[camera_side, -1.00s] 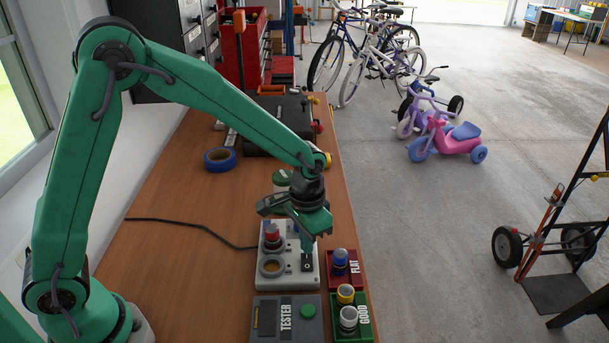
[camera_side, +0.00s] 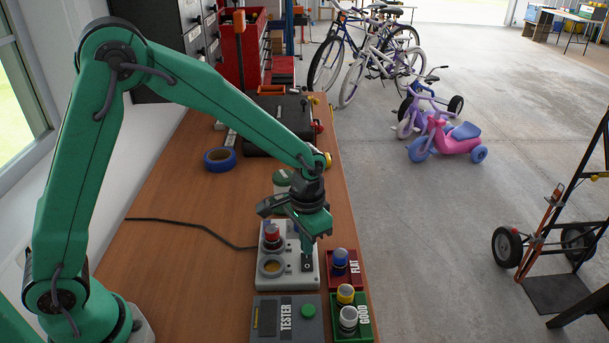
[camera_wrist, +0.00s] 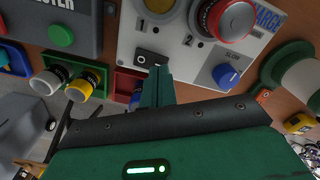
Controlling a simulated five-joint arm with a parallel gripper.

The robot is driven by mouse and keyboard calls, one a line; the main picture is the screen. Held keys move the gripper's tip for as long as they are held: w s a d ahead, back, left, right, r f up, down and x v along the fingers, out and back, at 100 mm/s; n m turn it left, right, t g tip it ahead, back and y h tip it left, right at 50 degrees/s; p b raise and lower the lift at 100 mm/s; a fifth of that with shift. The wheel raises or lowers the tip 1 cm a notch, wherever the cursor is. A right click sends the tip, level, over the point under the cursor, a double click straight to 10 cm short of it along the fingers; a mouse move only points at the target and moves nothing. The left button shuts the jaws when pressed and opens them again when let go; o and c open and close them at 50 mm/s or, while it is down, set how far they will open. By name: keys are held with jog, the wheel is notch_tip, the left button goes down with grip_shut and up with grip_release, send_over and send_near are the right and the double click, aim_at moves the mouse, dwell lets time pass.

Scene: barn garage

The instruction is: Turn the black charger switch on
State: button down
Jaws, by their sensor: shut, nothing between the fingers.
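The white charger (camera_side: 302,282) sits on the bench, with its black switch (camera_side: 307,265) at the right side; the switch also shows in the wrist view (camera_wrist: 147,58). My gripper (camera_side: 307,250) is shut and empty, pointing down with its fingertips right at the switch. In the wrist view the fingertips (camera_wrist: 158,72) are beside the switch and partly cover it; I cannot tell if they touch it. A red-topped cell (camera_side: 271,233) stands in charger slot 2. Slot 1 (camera_side: 272,267) looks empty. A blue knob (camera_wrist: 228,75) marked SLOW is on the charger.
The grey tester (camera_side: 265,318) with a green button stands in front of the charger. The red FLAT tray (camera_side: 356,283) holds a blue-topped cell; the green GOOD tray (camera_side: 365,327) holds yellow- and white-topped cells. Blue tape (camera_side: 220,160) lies behind. The left bench is clear except a cable.

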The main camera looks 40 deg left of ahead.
jog(key=shift+f, duration=0.75)
dwell(0.8)
jog(key=shift+r, duration=3.5)
jog(key=s+a+r+n+t, duration=0.1)
jog(key=s+a+r+t, duration=0.2)
jog(key=s+a+r, duration=0.55)
jog(key=s+a+r+n+t, duration=0.1)
jog(key=s+a+r, duration=0.1)
jog(key=s, duration=0.3)
jog(key=s+a+r+n+t, duration=0.1)
jog(key=s+r, duration=0.2)
jog(key=s, duration=0.2)
jog(key=shift+a+r+t, duration=0.15)
jog(key=shift+a+t, duration=0.15)
jog(key=shift+a, duration=0.1)
